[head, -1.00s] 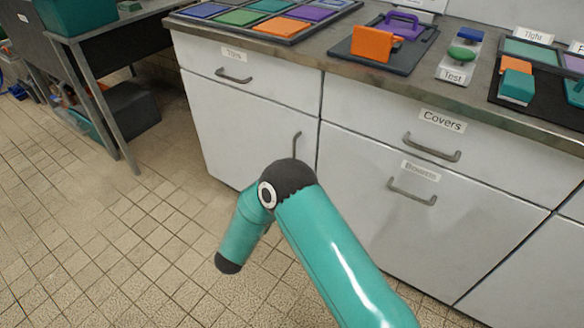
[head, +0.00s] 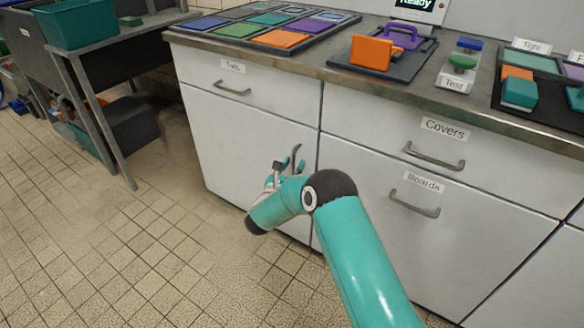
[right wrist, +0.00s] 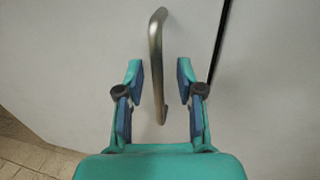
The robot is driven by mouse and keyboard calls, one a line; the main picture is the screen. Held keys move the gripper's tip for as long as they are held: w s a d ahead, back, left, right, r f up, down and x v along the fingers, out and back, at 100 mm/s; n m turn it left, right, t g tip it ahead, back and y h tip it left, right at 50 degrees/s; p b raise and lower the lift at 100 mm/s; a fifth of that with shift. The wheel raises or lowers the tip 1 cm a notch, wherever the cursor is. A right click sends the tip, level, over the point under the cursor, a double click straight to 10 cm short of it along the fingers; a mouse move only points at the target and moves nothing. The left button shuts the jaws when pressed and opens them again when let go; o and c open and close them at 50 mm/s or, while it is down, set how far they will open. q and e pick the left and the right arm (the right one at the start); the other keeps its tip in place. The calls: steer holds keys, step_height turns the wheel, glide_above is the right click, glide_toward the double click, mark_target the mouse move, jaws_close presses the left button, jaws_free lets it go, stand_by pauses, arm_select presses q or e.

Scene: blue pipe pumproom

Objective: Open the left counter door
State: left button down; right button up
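The left counter door (head: 225,135) is a white panel below the drawer with the first label, and it is shut. Its vertical metal handle (head: 296,157) sits near the door's right edge. In the right wrist view the handle (right wrist: 156,65) stands upright between the finger pads, with its lower end between them and clear space on both sides. My right gripper (head: 288,164) is at the handle in the head view; in the right wrist view the gripper (right wrist: 160,85) is open. My left gripper is not in view.
To the right are the Covers drawer (head: 400,128) and the Boards front (head: 385,230), each with a horizontal handle. The countertop holds trays and an orange block (head: 371,52). A dark table (head: 90,60) stands at the left. The tiled floor (head: 150,240) before the door is clear.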

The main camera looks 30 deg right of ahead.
steer(key=shift+w+d, duration=0.35)
steer(key=shift+d, duration=0.15)
jaws_close()
